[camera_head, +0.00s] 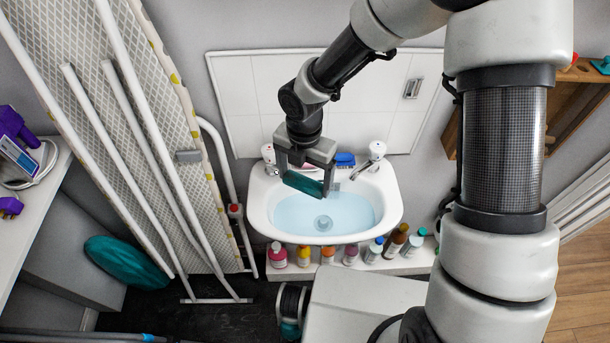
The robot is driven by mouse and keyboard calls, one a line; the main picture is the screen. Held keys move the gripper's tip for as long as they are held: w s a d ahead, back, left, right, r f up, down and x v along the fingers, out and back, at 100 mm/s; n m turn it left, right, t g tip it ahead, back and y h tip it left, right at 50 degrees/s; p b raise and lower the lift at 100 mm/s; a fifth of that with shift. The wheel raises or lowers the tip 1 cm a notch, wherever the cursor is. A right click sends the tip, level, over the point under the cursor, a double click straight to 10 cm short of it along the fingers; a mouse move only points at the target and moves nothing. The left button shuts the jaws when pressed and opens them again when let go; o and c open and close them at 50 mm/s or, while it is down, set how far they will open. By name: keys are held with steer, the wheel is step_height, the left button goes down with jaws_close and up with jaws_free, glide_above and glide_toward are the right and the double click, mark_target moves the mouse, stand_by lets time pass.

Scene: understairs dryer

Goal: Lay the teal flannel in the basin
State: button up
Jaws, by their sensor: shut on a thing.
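The teal flannel (302,183) looks like a small folded teal piece between the fingers of my gripper (304,184). My gripper is shut on it and points down, over the back part of the basin. The white basin (392,212) is mounted at the wall, with a pale blue inside and a round drain near its middle. The flannel appears above the basin's inside; the exact gap below it cannot be told. My gripper hides part of the basin's back edge.
Two taps (376,152) stand at the basin's back corners, with a blue brush (345,159) between them. Several bottles (390,243) line a ledge below the basin's front. An ironing board (165,130) leans at left. A teal oval object (126,262) lies lower left.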

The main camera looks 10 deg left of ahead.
step_height(320, 180, down, 18)
steer(key=b, duration=1.5)
steer(key=shift+r, duration=0.1)
steer(key=o, duration=1)
steer(key=shift+r, duration=0.1)
step_height(320, 180, up, 17)
steer(key=p, duration=0.4)
steer(key=shift+r+p, duration=0.2)
steer(key=shift+p, duration=0.1)
